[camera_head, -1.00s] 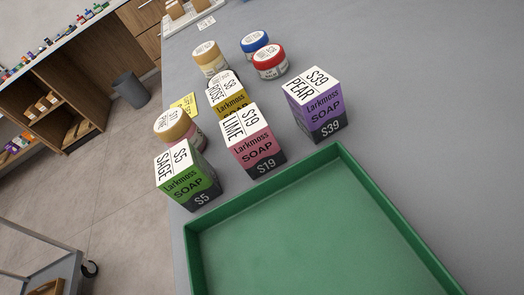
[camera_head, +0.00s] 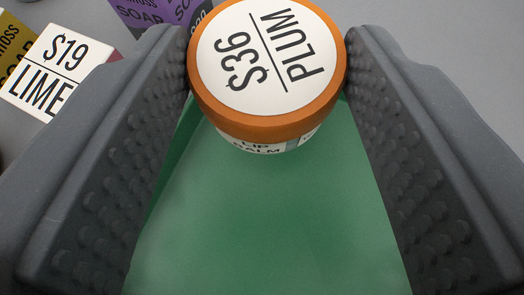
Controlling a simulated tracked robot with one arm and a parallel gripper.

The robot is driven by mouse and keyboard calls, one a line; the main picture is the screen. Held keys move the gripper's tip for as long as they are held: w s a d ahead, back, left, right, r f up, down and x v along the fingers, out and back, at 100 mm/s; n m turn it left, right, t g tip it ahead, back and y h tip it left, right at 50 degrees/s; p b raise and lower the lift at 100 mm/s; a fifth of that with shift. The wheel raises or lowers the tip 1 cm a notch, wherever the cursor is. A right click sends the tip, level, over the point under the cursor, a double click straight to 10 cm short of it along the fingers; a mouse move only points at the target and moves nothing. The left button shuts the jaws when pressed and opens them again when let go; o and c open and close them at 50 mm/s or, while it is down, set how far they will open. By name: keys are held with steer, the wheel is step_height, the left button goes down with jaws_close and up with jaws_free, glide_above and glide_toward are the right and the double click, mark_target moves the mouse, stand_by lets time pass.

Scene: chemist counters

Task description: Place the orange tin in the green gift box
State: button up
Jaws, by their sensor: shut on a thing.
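The orange tin (camera_head: 265,122) has an orange lid with a white label reading "$36 PLUM" and a lip balm label on its side. My gripper (camera_head: 267,65) is shut on it, with one dark grey studded finger on each side. The tin is held at the far end of the fingers. Below and nearer in the picture is the green gift box (camera_head: 265,225), its green floor showing between the fingers. How high the tin is above the box floor is hard to tell. Most of the box's rim is hidden by my fingers.
A soap box labelled "$19 LIME" (camera_head: 58,68) stands at the left. A purple soap box (camera_head: 150,12) stands behind my left finger. A yellow soap box (camera_head: 14,44) shows partly at the left edge. Grey counter is bare at the upper right.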

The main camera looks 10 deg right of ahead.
mark_target(267, 146)
steer(key=shift+f+b, duration=0.6)
steer(key=shift+f, duration=1.6)
steer(key=o, duration=0.7)
steer(key=shift+s, duration=0.1)
steer(key=p+v, duration=0.2)
steer(key=v, duration=1)
steer(key=w+d+r, duration=0.1)
steer(key=d+r, duration=0.5)
steer(key=r, duration=0.7)
steer(key=s+d+r+n+t+y, duration=0.1)
steer(key=s+d+r, duration=0.3)
steer(key=r, duration=0.6)
steer(key=s+d+r+n+t+y, duration=0.1)
steer(key=s+d+r, duration=0.2)
steer(key=d+r, duration=0.4)
steer(key=s+d+r+t, duration=0.1)
steer(key=s+d+r, duration=0.3)
steer(key=r, duration=0.9)
steer(key=shift+s+d+r+n+t+y, duration=0.1)
steer(key=shift+s+d+n+t+y, duration=0.1)
steer(key=shift+d, duration=0.25)
steer(key=shift+s+d+r+n+t+y, duration=0.1)
steer(key=shift+s+d+n+y, duration=0.1)
steer(key=shift+d, duration=0.2)
